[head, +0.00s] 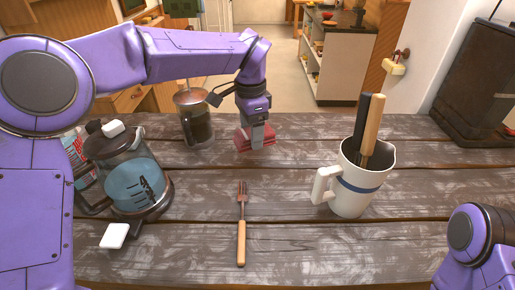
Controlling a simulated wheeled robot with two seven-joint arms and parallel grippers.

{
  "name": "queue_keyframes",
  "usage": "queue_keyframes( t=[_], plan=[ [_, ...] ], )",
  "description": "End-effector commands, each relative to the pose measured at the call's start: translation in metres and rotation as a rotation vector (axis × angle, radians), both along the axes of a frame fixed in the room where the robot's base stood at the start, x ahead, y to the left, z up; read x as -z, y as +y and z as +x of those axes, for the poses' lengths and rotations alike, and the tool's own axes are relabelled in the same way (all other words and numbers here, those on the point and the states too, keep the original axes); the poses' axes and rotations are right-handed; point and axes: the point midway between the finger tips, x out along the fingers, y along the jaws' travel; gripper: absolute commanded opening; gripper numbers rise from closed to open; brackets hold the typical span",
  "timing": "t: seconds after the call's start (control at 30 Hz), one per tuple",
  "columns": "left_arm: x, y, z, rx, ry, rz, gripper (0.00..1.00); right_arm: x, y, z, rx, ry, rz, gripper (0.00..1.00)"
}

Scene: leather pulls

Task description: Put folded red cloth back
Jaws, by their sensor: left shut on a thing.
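The folded red cloth (267,140) is near the far edge of the wooden table in the head view, in the middle. My left gripper (257,142) reaches down over it from above and is shut on it. The gripper hides part of the cloth, and I cannot tell whether the cloth touches the table. My right arm shows only in part at the lower right, and its gripper is out of view.
A fork (241,225) lies in the middle of the table (290,250). A white jug (350,183) with utensils stands to the right. A glass kettle (132,180) and a dark-filled glass jar (197,122) stand to the left. Bare table lies around the fork.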

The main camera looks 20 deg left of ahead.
Motion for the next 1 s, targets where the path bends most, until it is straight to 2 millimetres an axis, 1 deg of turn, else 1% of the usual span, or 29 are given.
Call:
queue_keyframes(
  t=[0.03, 0.1, 0.17, 0.3, 0.4, 0.5, 0.6, 0.63, 0.67, 0.7, 1.0],
  plan=[
    [0.007, 0.000, -0.001, 0.001, 0.002, 0.001, 0.40, -0.007, 0.000, 0.000, 0.000, 0.001, 0.000, 0.50],
    [0.022, 0.000, -0.001, 0.000, 0.004, 0.000, 0.40, -0.009, 0.000, 0.000, 0.000, 0.001, 0.000, 0.50],
    [0.032, 0.001, 0.004, 0.000, 0.006, 0.003, 0.40, -0.011, 0.000, 0.000, 0.000, 0.001, 0.000, 0.50],
    [0.061, 0.001, 0.012, 0.000, 0.019, 0.003, 0.40, -0.020, 0.000, 0.000, 0.000, 0.002, 0.000, 0.50],
    [0.078, 0.001, 0.015, -0.001, 0.020, 0.004, 0.40, -0.023, 0.000, 0.000, 0.000, 0.001, 0.001, 0.50],
    [0.083, 0.001, 0.016, -0.001, 0.018, 0.002, 0.40, -0.022, 0.000, 0.001, 0.000, 0.000, 0.000, 0.50],
    [0.084, 0.001, 0.016, -0.001, 0.021, 0.002, 0.40, -0.022, 0.000, 0.001, 0.000, 0.000, 0.000, 0.50],
    [0.084, 0.001, 0.016, -0.001, 0.021, 0.002, 0.71, -0.021, 0.000, 0.001, 0.000, 0.000, 0.000, 0.50],
    [0.084, 0.001, 0.016, -0.001, 0.021, 0.002, 0.81, -0.021, 0.000, 0.001, 0.000, 0.000, 0.000, 0.50],
    [0.084, 0.001, 0.016, -0.001, 0.021, 0.002, 0.94, -0.021, 0.000, 0.000, 0.000, 0.000, 0.000, 0.50],
    [0.082, 0.001, 0.016, -0.001, 0.020, 0.002, 0.94, -0.021, 0.000, 0.000, 0.000, 0.000, 0.000, 0.50]
  ],
)
